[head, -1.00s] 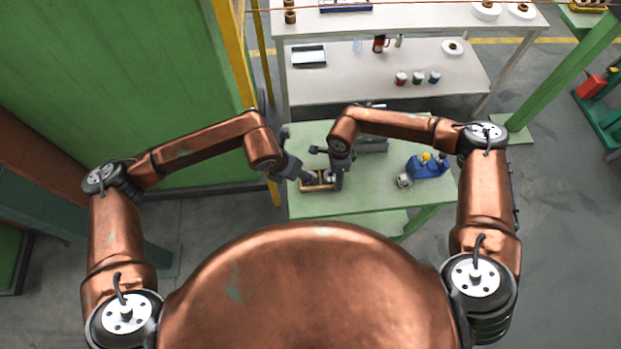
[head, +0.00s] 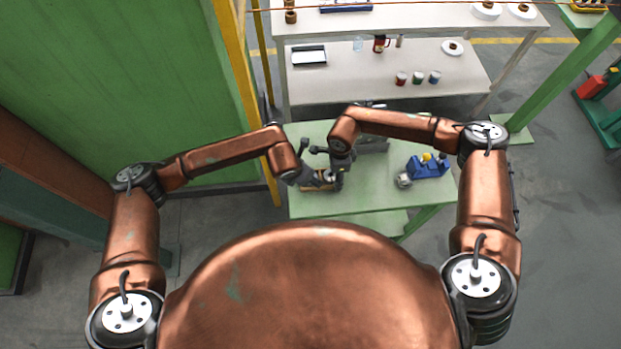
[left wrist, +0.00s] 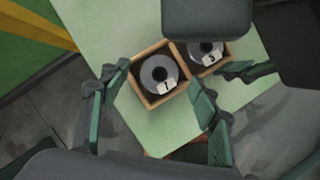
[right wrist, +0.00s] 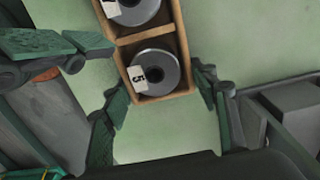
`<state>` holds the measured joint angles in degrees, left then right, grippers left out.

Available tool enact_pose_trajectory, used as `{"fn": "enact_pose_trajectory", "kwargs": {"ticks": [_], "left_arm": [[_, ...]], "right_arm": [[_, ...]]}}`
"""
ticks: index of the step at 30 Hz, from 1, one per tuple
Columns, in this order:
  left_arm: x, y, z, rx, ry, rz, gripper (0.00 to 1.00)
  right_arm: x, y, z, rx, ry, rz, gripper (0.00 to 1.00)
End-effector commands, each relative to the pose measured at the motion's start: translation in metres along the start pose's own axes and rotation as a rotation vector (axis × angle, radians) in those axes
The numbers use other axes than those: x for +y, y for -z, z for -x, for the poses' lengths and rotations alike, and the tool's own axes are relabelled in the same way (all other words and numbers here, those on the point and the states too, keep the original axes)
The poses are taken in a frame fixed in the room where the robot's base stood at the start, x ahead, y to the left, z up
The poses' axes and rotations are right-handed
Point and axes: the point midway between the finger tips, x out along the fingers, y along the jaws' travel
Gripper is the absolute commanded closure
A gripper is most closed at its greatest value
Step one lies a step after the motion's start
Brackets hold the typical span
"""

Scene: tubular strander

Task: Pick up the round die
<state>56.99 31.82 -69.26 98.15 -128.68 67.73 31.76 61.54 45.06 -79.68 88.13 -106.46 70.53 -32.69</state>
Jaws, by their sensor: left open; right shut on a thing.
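A wooden box (head: 318,189) with two compartments sits on the green table. In the left wrist view, a grey round die labelled 1 (left wrist: 160,76) lies in one compartment, and a similar one labelled 5 (left wrist: 207,52) in the other, partly hidden. My right gripper (right wrist: 161,88) is shut on the end of the box around die 5.
A blue device (head: 428,168) and a small round metal part (head: 404,180) stand on the right of the green table (head: 370,200). A white shelf table (head: 350,90) with cups stands behind. A yellow post (head: 240,80) and green wall are at left.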

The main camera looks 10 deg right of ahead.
Motion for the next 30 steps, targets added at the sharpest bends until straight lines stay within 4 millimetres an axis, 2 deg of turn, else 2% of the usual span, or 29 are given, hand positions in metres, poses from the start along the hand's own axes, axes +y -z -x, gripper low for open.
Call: {"fn": "enact_pose_trajectory", "kwargs": {"ticks": [4,12,30], "left_arm": [[0.001,0.000,-0.014,0.000,-0.001,0.002,0.44],[0.001,0.000,-0.016,0.000,-0.001,0.001,0.43],[0.004,0.004,-0.018,0.008,-0.009,0.002,0.84]], "right_arm": [[-0.001,0.000,0.000,0.000,0.002,-0.001,0.74],[-0.001,0.000,0.000,0.000,0.002,-0.001,0.74],[-0.001,0.000,0.001,0.000,0.001,0.000,0.74]]}}
